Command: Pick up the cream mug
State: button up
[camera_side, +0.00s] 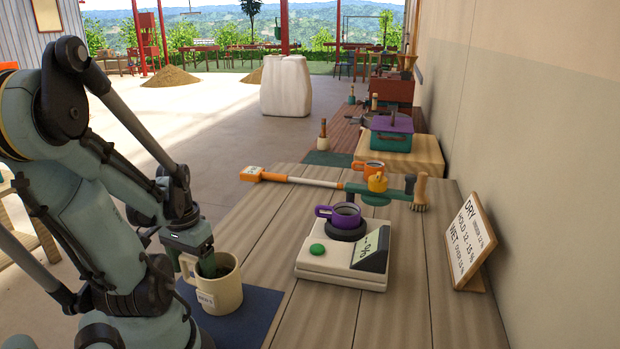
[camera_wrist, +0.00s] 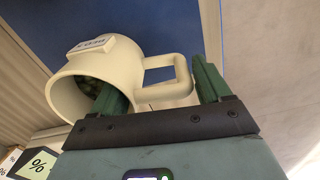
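The cream mug (camera_side: 226,294) stands upright on a dark blue mat (camera_side: 262,312) at the near left of the wooden table in the side view. It has a small label and dark contents. In the wrist view the mug (camera_wrist: 62,94) has its handle toward the right. My gripper (camera_wrist: 160,90) is down at the mug with its fingers spread apart. One finger is inside the mug's mouth, and the other is just outside the handle, so wall and handle lie between them. I cannot tell whether either finger touches. In the side view my gripper (camera_side: 196,266) partly hides the handle.
A white scale (camera_side: 322,264) with a purple mug (camera_side: 345,216) on it stands right of the cream mug. Behind it lies an orange-ended tool (camera_side: 310,182) near an orange mug (camera_side: 370,168). A sign (camera_side: 468,242) stands at right by the wall. Bare tabletop lies in front.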

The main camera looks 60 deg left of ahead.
aim_at(190, 256)
jog(key=c, duration=1)
jog(key=shift+r, duration=0.2)
jog(key=shift+r, duration=1.75)
jog(key=w+d+r, duration=0.2)
jog(key=d, duration=0.1)
jog(key=w+d+r, duration=0.2)
jog(key=d, duration=0.1)
jog(key=w+d+r, duration=0.2)
jog(key=d+r, duration=0.1)
jog(key=shift+w+d, duration=0.15)
jog(key=shift+d, duration=0.25)
jog(key=shift+r, duration=0.1)
